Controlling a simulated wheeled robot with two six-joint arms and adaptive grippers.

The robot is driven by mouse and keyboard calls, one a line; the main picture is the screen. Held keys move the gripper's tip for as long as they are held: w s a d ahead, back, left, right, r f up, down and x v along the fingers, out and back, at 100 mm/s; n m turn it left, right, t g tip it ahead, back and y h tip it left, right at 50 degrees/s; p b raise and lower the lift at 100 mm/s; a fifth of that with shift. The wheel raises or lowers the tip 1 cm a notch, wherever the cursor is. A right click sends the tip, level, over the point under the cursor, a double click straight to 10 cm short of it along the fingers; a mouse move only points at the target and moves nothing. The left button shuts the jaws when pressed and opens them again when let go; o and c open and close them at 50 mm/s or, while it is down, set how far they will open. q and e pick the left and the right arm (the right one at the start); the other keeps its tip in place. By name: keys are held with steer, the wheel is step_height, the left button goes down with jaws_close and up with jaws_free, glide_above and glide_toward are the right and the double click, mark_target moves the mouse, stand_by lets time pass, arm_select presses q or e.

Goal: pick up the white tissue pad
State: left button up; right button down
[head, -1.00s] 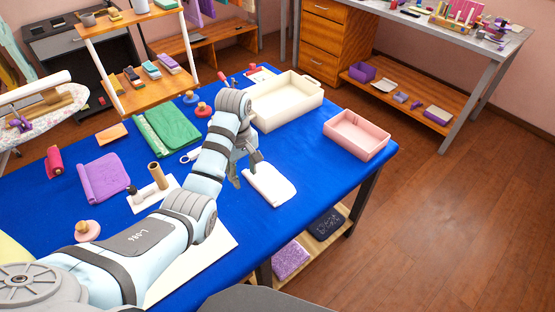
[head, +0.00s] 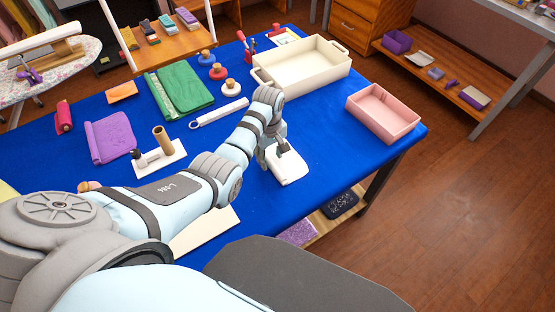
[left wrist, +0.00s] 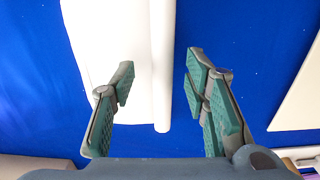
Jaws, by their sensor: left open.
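The white tissue pad (head: 287,168) lies on the blue table, between the cream tray and the table's front edge. It has a rolled or folded edge, which shows in the left wrist view (left wrist: 112,55). My left gripper (head: 274,155) is at the pad and hides part of it in the head view. In the left wrist view my left gripper (left wrist: 158,78) is open and empty, with the pad's folded edge showing between its fingers. I cannot tell whether the fingers touch the pad. My right gripper is not in view.
A cream tray (head: 262,75) stands behind the pad and a pink box (head: 385,128) to its right, near the table's edge. Green cloth (head: 185,88), purple cloth (head: 110,138) and several knobbed discs lie to the left. Blue table (head: 330,150) is bare right of the pad.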

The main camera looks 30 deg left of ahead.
arm_select(q)
steer(key=shift+w+f, duration=0.1)
steer(key=shift+f, duration=0.7)
steer(key=shift+r, duration=0.15)
steer(key=shift+s+r, duration=0.1)
steer(key=shift+s, duration=0.2)
steer(key=shift+c, duration=0.9)
steer(key=c, duration=0.3)
jaws_close()
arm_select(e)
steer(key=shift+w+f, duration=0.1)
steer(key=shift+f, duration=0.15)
